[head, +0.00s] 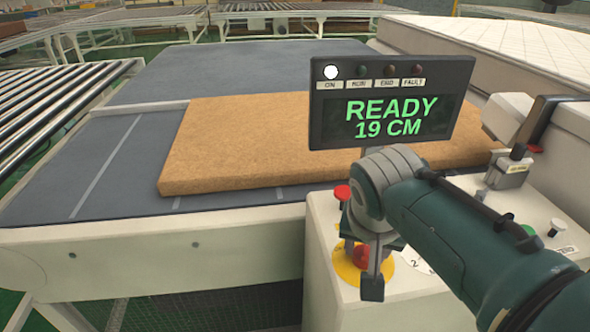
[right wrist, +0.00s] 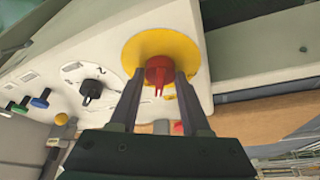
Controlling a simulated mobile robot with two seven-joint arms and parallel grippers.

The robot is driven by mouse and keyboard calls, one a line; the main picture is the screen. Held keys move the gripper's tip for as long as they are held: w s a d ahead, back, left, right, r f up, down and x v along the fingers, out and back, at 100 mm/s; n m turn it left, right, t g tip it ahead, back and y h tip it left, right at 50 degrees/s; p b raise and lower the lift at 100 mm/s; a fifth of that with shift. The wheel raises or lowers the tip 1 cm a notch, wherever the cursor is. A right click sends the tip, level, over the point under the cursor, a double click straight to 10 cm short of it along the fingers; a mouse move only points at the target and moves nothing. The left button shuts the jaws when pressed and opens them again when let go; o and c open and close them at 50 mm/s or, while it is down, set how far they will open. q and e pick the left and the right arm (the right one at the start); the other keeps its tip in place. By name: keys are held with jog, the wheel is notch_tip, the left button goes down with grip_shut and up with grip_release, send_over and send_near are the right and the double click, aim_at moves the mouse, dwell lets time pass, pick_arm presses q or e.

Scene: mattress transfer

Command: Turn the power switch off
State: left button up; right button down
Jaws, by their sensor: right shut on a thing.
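The power switch is a red rotary knob (right wrist: 158,72) on a round yellow plate (right wrist: 135,56) on the white control panel (right wrist: 210,100). In the head view the red knob (head: 361,257) and yellow plate (head: 345,270) are partly hidden by my right gripper (head: 363,266). In the right wrist view the gripper (right wrist: 159,78) has one finger on each side of the knob and is shut on it. The display (head: 391,104) reads READY 19 CM, and its ON lamp is lit white. My left gripper is not in view.
A black selector knob (right wrist: 91,89) on a white dial is beside the switch. A red button (head: 342,192) and a green button (head: 528,230) are close by on the panel. A brown slab (head: 230,145) lies on the grey conveyor bed. A white mattress (head: 515,50) is at the back right.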

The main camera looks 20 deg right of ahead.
jog(key=shift+s+d+r+n+y+p, duration=0.1)
jog(key=shift+r+n+y+p, duration=0.15)
jog(key=shift+n+p, duration=0.6)
jog(key=n+t+y+p, duration=0.1)
jog(key=n, duration=0.2)
jog(key=shift+d+f, duration=0.1)
jog(key=shift+f+n+y+p, duration=0.1)
jog(key=shift+n+y+p, duration=0.35)
jog(key=shift+n, duration=0.5)
jog(key=shift+d+n+y, duration=0.1)
jog(key=shift+n+y, duration=0.2)
jog(key=shift+n, duration=0.6)
jog(key=n+y, duration=0.1)
jog(key=n, duration=0.1)
jog(key=shift+d+f+n+b, duration=0.1)
jog(key=shift+f+n+b, duration=0.05)
jog(key=shift+n+b, duration=0.2)
jog(key=shift+n+y+b, duration=0.5)
jog(key=shift+n+b, duration=0.2)
jog(key=shift+n, duration=0.55)
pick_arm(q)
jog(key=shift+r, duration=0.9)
pick_arm(e)
jog(key=shift+n+g, duration=0.3)
pick_arm(q)
jog(key=shift+b, duration=0.3)
